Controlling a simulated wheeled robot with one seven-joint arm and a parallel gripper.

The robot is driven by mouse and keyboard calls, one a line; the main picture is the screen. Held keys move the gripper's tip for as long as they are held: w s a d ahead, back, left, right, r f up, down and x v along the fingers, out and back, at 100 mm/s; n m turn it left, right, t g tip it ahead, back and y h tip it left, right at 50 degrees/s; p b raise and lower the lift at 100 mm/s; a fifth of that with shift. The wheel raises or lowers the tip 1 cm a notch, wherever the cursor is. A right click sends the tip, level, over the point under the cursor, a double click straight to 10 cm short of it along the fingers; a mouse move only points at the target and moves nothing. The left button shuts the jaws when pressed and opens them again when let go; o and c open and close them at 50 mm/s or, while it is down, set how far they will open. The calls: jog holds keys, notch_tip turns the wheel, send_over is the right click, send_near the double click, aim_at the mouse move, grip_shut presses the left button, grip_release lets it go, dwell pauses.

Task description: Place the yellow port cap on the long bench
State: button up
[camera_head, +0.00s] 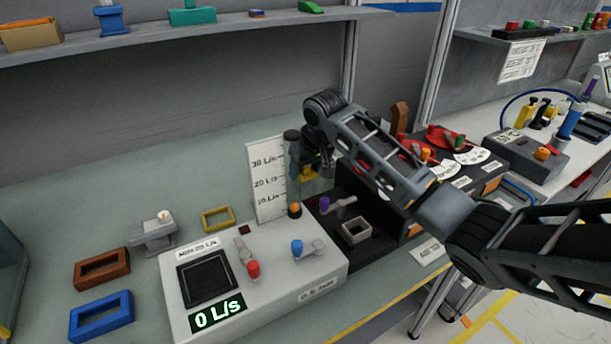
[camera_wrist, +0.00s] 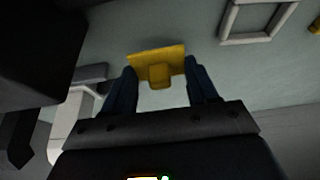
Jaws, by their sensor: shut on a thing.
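The yellow port cap (camera_wrist: 157,66) sits between the two dark fingers of my gripper (camera_wrist: 162,76) in the wrist view, and my gripper is shut on it. In the head view my gripper (camera_head: 318,164) is behind the clear flow tube, and only a small part of the yellow cap (camera_head: 307,174) shows beside it. The cap appears to be above the grey-green long bench (camera_head: 100,190); the gap below it cannot be judged. The tube and my arm hide most of the fingers.
A white flow module (camera_head: 325,275) with its upright tube (camera_head: 293,170) stands in front of my gripper. A black module (camera_head: 372,245) is to its right. Yellow (camera_head: 217,210), brown (camera_head: 100,283) and blue (camera_head: 100,334) frames lie at left. Bench behind the yellow frame is clear.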

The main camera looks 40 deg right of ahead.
aim_at(307, 174)
jog(key=shift+f, duration=1.45)
jog(key=shift+f, duration=0.1)
jog(key=o, duration=1.1)
jog(key=b+v, duration=0.1)
jog(key=v, duration=1.1)
